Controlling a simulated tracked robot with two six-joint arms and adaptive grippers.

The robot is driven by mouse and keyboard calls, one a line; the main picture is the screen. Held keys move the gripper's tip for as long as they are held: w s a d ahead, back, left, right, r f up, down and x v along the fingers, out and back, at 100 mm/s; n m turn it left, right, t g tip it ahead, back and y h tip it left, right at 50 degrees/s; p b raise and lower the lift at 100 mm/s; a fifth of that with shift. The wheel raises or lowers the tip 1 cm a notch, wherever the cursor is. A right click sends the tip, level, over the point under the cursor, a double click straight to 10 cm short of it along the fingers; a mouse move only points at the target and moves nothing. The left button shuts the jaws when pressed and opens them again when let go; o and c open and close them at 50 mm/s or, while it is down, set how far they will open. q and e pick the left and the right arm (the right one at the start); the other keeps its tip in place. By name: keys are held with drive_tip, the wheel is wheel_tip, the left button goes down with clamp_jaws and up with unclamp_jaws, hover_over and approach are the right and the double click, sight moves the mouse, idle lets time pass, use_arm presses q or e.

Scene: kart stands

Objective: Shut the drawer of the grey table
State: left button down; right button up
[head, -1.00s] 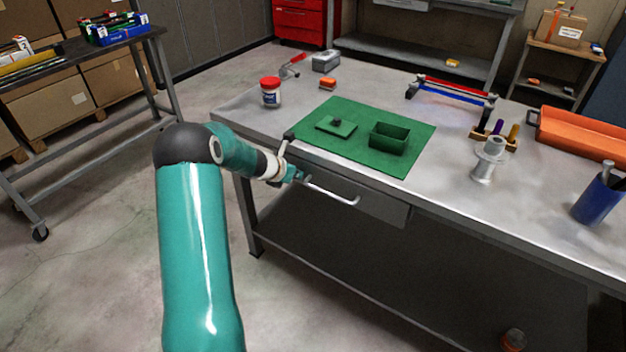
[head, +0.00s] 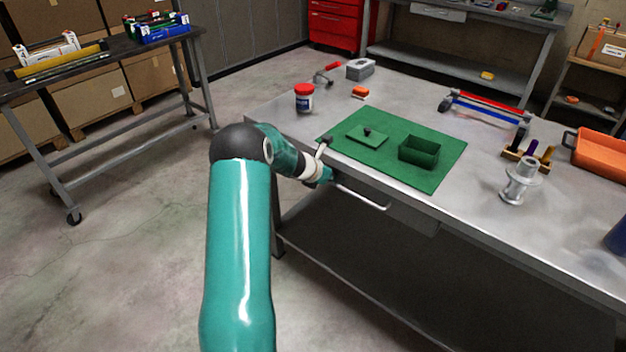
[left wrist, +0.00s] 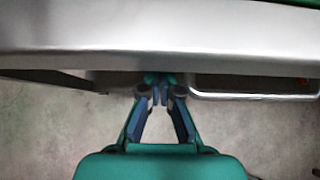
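The grey table (head: 560,235) has a drawer (head: 412,216) under its front edge, with a pale bar handle (head: 364,198). The drawer front sits close under the tabletop; I cannot tell whether a small gap is left. My left gripper (head: 328,177) is at the left end of the handle, below the table edge. In the left wrist view, the fingertips of my left gripper (left wrist: 160,84) are close together beside the handle (left wrist: 255,97), against or very near the drawer front. They hold nothing visible. My right gripper is out of view.
On the tabletop are a green mat (head: 445,178) with a green box (head: 418,151) and lid (head: 367,137), a red-capped jar (head: 304,98), and a metal spool part (head: 520,182). A wheeled bench (head: 100,65) stands at the left. The floor between is clear.

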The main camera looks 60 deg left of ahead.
use_arm(q)
drive_tip(key=s+f+v, duration=0.2)
drive_tip(key=v, duration=1)
drive_tip(key=shift+s+d+r+b, duration=0.2)
drive_tip(key=shift+s+d+b, duration=0.05)
drive_tip(key=shift+d+b, duration=0.15)
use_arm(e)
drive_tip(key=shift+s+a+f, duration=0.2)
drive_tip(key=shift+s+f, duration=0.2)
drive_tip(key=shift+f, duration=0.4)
